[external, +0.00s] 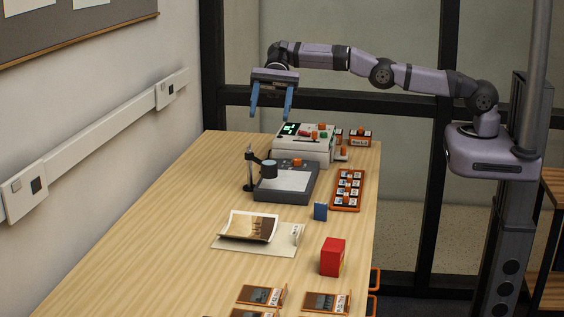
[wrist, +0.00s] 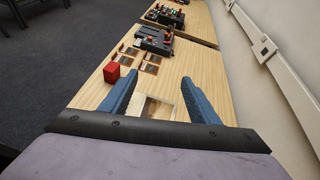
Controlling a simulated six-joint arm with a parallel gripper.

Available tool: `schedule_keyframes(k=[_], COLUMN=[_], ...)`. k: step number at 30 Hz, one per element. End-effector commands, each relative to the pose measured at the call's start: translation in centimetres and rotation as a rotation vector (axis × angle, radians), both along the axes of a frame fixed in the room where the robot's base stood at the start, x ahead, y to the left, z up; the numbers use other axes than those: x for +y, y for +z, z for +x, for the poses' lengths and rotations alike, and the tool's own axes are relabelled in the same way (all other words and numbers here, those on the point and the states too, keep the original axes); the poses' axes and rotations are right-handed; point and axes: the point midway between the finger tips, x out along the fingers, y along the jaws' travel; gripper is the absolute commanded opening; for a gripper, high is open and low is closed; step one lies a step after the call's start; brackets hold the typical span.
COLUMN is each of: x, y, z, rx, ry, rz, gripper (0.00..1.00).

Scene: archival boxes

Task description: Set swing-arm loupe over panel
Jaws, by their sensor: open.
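The swing-arm loupe, a dark post with a short arm and round lens (external: 269,169), stands at the left side of a dark grey unit with a pale panel (external: 287,182) in the external view. The lens appears raised near the panel's far left corner; whether it is above the pale surface I cannot tell. My gripper (external: 270,115) is open and empty, its two blue fingers pointing down, high above the far end of the table. In the wrist view, my gripper (wrist: 158,80) shows spread fingers with nothing between them; the loupe cannot be made out there.
A white control box (external: 305,150) with coloured knobs stands behind the panel unit. An orange tray (external: 347,190) is at right, with a blue block (external: 320,211), red box (external: 332,257) and photo print (external: 249,227) nearer. The table's left side is clear.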

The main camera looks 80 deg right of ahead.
Motion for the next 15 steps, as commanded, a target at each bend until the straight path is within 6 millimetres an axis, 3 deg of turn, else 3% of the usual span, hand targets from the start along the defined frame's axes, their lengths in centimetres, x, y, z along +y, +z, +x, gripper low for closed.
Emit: schedule_keyframes(k=[1,3,6,10,13,15], x=[2.1,4.7,7.6,9.3,9.0,7.8], y=[3.6,6.7,9.0,8.4,6.0,3.5], z=[-0.9,-2.6,-5.3,-7.9,-9.0,-9.4], rx=[-0.032,-0.044,-0.03,-0.003,-0.023,-0.07], ry=[0.038,0.084,0.149,0.18,0.177,0.186], rz=[0.001,0.0,-0.054,-0.201,-0.354,-0.472], gripper=[0.56,0.56,0.56,0.56,0.56,0.56])
